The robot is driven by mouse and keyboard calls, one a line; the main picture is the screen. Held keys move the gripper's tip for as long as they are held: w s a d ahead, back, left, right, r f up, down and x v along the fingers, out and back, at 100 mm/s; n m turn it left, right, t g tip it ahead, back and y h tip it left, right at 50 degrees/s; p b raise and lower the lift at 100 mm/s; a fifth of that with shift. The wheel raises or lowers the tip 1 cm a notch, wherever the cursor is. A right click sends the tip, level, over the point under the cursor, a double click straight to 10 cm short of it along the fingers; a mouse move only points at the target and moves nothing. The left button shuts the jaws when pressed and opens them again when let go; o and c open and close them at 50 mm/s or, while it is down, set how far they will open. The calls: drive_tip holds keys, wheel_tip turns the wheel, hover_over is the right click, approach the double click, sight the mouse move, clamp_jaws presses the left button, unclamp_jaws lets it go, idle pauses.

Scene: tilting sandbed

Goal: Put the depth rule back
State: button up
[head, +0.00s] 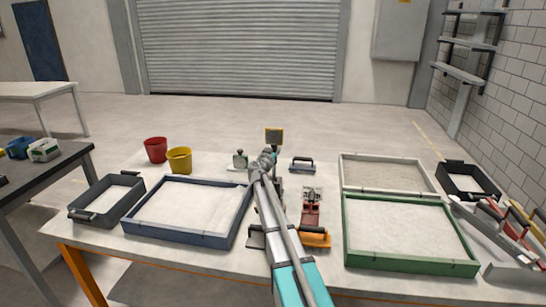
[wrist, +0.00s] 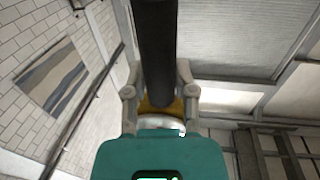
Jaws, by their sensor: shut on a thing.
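My gripper (head: 266,160) is above the far middle of the table in the head view. In the wrist view my gripper (wrist: 158,95) is shut on a dark, long, round-looking bar (wrist: 156,45) with yellow (wrist: 165,108) at its near end. The bar runs up out of the frame, so its far end is hidden there. A dark plate with a yellow edge (head: 274,136) shows just beyond my gripper in the head view; I cannot tell whether it belongs to the held bar. I cannot tell for sure that the bar is the depth rule, nor make out its resting place.
A blue-framed sand tray (head: 178,237) lies left of my arm, a green-framed one (head: 412,266) right. Buckets, red (head: 155,150) and yellow (head: 179,160), stand at the back left. A red tool (head: 311,214) and an orange-edged tool (head: 316,241) lie close right of my arm.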

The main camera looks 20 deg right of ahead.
drive_tip(key=shift+f, duration=0.3)
drive_tip(key=o, duration=0.9)
drive_tip(key=shift+r, duration=0.2)
drive_tip(key=v, duration=1.2)
drive_tip(key=shift+f, duration=0.1)
drive_tip(key=shift+s, duration=0.1)
idle(0.4)
